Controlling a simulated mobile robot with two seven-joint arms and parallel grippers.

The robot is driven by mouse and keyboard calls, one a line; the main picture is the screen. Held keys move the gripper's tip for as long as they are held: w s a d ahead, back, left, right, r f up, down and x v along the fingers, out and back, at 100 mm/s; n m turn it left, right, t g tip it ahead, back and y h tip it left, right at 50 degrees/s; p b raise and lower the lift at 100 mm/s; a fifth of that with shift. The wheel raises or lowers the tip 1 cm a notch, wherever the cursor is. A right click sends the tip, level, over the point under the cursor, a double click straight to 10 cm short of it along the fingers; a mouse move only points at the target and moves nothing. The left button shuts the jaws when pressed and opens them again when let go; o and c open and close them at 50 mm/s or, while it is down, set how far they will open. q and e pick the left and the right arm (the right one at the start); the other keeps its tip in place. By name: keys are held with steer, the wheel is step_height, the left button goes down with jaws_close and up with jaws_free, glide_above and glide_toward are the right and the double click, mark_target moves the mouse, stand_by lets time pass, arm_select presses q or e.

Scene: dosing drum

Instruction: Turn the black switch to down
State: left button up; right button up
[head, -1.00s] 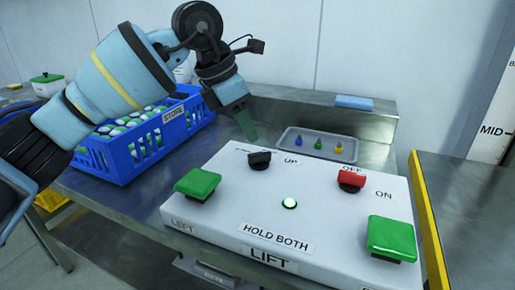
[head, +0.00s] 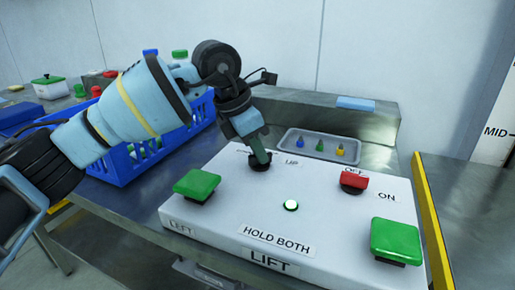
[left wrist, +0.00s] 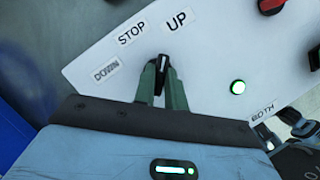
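The black switch (left wrist: 162,66) sits on the white panel (left wrist: 95,47) below the labels DOWN, STOP and UP in the left wrist view. Its white-marked end appears to point closer to UP (left wrist: 177,20) than to DOWN (left wrist: 106,70). In the head view the switch (head: 260,166) is largely covered by my fingers. My left gripper (head: 262,158) is down at the switch, and its green fingers (left wrist: 161,78) lie on either side of the knob. Little clearance shows, and I cannot tell whether they press on it.
The panel also carries green buttons at left (head: 197,186) and right (head: 396,240), a red switch (head: 354,181) and a lit green lamp (head: 291,206). A grey tray (head: 290,150) with small coloured pieces stands behind it. A blue crate (head: 113,166) is at the left.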

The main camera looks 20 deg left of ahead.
arm_select(q)
jaws_close()
